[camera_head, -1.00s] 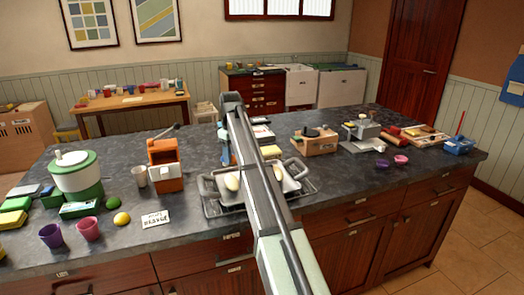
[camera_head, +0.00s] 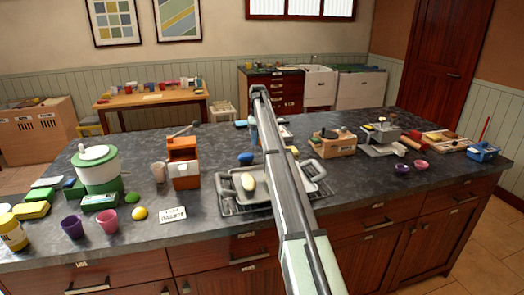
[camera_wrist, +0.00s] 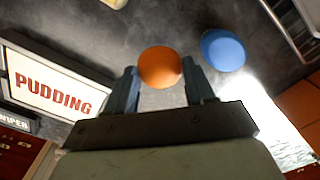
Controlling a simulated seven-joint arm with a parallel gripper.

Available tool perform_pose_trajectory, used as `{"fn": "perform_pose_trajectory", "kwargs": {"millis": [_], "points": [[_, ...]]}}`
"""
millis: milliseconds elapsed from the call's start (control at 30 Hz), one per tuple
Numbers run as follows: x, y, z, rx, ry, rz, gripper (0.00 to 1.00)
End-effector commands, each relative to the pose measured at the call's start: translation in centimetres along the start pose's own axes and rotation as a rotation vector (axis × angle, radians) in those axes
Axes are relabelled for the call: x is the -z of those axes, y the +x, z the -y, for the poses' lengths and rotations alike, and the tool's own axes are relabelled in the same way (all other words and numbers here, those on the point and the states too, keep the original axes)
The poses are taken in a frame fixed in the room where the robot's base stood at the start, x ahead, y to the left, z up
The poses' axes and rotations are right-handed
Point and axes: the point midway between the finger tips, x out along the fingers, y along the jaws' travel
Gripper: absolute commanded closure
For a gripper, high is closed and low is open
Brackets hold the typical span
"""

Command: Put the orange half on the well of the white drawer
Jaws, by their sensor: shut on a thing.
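The orange half (camera_wrist: 160,66) shows in the wrist view as a round orange piece between the two fingertips of my gripper (camera_wrist: 159,72), which is shut on it. In the head view my gripper (camera_head: 253,132) hangs from the far end of my arm, over the back middle of the counter. The orange half is not clearly visible there. I cannot pick out the white drawer or its well for sure in either view.
A blue item (camera_wrist: 223,49) lies near the orange half; it also shows in the head view (camera_head: 246,158). A grey tray (camera_head: 228,190) on a rack is partly hidden by my arm. An orange appliance (camera_head: 184,163) stands left. A PUDDING sign (camera_wrist: 55,88) is close.

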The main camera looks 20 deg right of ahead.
Motion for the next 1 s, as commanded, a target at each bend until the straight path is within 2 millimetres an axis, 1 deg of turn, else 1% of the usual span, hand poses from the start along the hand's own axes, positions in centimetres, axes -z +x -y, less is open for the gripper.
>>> {"fn": "perform_pose_trajectory", "kwargs": {"millis": [33, 100, 267, 533, 600, 967, 1000], "points": [[-0.1, 1.1, 0.1, 0.002, 0.000, 0.001, 0.76], [-0.1, 1.9, 0.1, 0.001, 0.000, 0.001, 0.76], [0.0, 3.0, 0.1, 0.000, 0.001, 0.000, 0.76], [0.0, 6.0, 0.1, 0.001, 0.001, 0.001, 0.76], [0.0, 6.3, 0.1, 0.000, 0.001, 0.000, 0.76], [0.0, 6.6, 0.1, 0.000, 0.001, 0.000, 0.76], [0.0, 6.6, 0.0, 0.000, 0.001, 0.000, 0.44]]}}
